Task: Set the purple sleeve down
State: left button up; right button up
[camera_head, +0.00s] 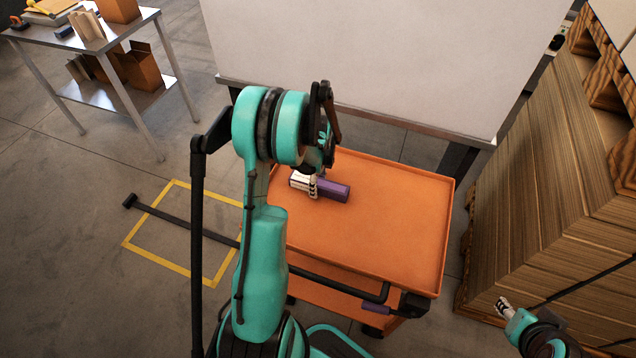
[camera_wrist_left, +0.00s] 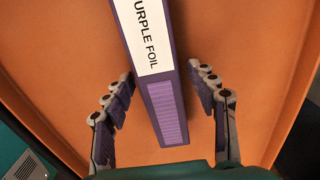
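The purple sleeve is a long box with a white "PURPLE FOIL" label (camera_wrist_left: 154,40). In the head view the purple sleeve (camera_head: 334,190) lies on the orange cart's top tray (camera_head: 390,215), towards its back left. My left gripper (camera_head: 313,186) is over the sleeve, hiding part of it. In the left wrist view my left gripper (camera_wrist_left: 160,90) is open, one finger on each side of the sleeve, with a gap visible at both sides. My right gripper (camera_head: 503,306) is at the lower right, away from the cart; its opening is too small to read.
A stack of flat cardboard (camera_head: 560,170) stands right of the cart. A large white panel (camera_head: 380,60) is behind it. A metal table (camera_head: 150,15) with boxes is at the back left. The tray's right and front parts are clear. Yellow floor tape (camera_head: 160,258) lies at left.

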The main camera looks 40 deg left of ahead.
aim_at(318, 182)
pick_arm(q)
jog(key=shift+r, duration=0.2)
jog(key=s+d+r+n+t+p, duration=0.1)
jog(key=d+r+n+p, duration=0.15)
jog(key=r, duration=0.65)
jog(key=d+r+n+t+p, duration=0.1)
jog(key=d+r, duration=0.3)
jog(key=r, duration=0.5)
jog(key=s+d+r+n+t, duration=0.2)
jog(key=s+d+n, duration=0.3)
jog(key=d, duration=0.3)
jog(key=s+d+r+n+t, duration=0.3)
jog(key=s+d+r+n, duration=0.1)
jog(key=s+d+n, duration=0.2)
jog(key=shift+s+d+r, duration=0.35)
jog(key=shift+s+d, duration=0.35)
jog(key=shift+d, duration=0.55)
